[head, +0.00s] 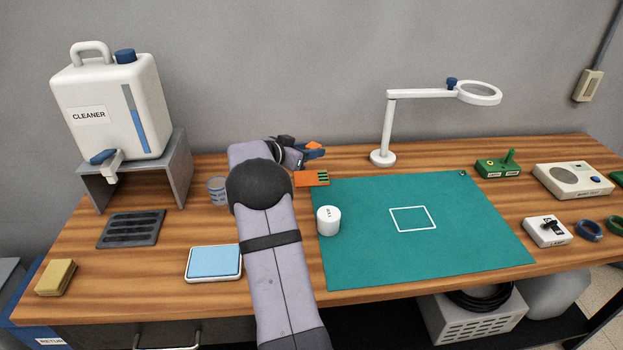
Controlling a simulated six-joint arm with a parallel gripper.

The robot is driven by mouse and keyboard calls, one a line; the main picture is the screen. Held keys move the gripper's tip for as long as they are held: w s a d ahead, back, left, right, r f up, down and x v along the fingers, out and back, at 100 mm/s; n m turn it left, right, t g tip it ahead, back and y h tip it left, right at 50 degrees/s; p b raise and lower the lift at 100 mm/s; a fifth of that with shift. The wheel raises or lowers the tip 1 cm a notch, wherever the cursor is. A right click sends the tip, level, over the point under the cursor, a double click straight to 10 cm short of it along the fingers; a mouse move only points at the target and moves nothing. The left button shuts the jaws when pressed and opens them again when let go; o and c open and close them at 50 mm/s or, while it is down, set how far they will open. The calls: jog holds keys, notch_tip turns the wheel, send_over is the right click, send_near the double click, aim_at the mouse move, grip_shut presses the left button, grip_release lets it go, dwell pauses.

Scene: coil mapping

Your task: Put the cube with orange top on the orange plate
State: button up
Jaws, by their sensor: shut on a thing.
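My gripper (308,155) is at the back of the table, beyond my arm's dark elbow, and is partly hidden by my own arm. It is shut on the cube with orange top (314,145), of which only a small orange patch shows. The gripper and cube appear just behind or above the plate; the exact height cannot be told.
A green mat (450,245) with a white square outline covers the middle. A white cylinder (328,220) stands on its left edge. A magnifier lamp (383,157) stands behind the mat. A ribbed cup (217,190) and a blue-topped pad (214,263) are left of my arm.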

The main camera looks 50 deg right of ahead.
aim_at(310, 186)
jog(key=shift+w, duration=0.1)
jog(key=shift+f, duration=5.05)
jog(key=shift+f, duration=0.15)
jog(key=o, duration=1.1)
jog(key=shift+r, duration=0.2)
jog(key=b+v, duration=0.1)
jog(key=v, duration=1.1)
jog(key=shift+a+f, duration=0.1)
